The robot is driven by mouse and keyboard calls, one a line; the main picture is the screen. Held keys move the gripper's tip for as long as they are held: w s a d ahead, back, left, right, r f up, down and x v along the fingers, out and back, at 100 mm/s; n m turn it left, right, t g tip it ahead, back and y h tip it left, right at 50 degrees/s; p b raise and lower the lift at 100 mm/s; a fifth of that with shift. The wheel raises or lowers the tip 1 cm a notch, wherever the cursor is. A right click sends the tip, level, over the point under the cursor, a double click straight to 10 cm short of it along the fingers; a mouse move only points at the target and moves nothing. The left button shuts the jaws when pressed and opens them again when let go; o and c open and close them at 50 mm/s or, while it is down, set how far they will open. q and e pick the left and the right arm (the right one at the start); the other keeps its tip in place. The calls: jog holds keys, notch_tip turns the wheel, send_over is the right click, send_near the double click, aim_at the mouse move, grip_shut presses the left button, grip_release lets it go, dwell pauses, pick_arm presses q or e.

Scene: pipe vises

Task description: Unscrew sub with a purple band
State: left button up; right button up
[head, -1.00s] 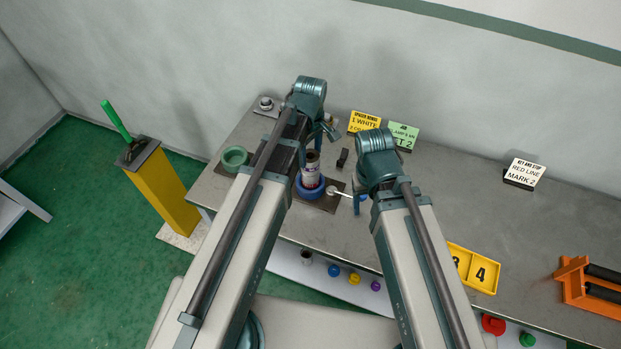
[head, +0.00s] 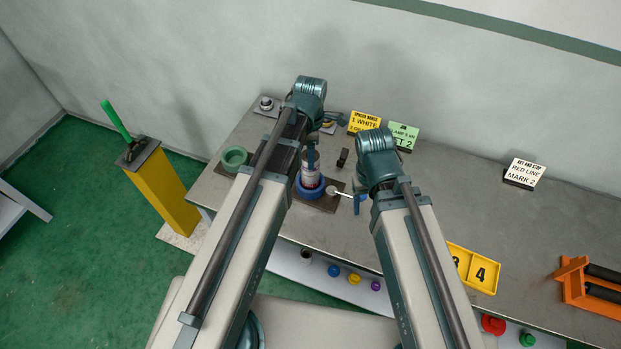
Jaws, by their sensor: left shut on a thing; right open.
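An upright pipe piece (head: 310,178) with pale and reddish-purple markings stands in a blue ring-shaped vise (head: 318,192) on a dark plate. A purple band cannot be made out clearly on it. My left gripper (head: 312,158) is shut at the top of this pipe piece, its finger covering part of it from above. The rest of its grip is hidden behind my arm. My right gripper (head: 360,203) is open and empty, just right of the vise, near a pale-headed handle (head: 336,190).
Yellow and green sign cards (head: 403,133) stand behind. Blue, yellow and purple knobs (head: 375,285) line the front shelf. A yellow number tray (head: 480,271) and orange rack (head: 573,283) are at right.

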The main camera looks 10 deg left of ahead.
pick_arm(q)
jog(key=n, duration=0.5)
jog(key=shift+n, duration=0.3)
jog(key=n, duration=0.4)
jog(key=shift+n, duration=0.3)
jog(key=o, duration=1.5)
jog(key=shift+c, duration=0.2)
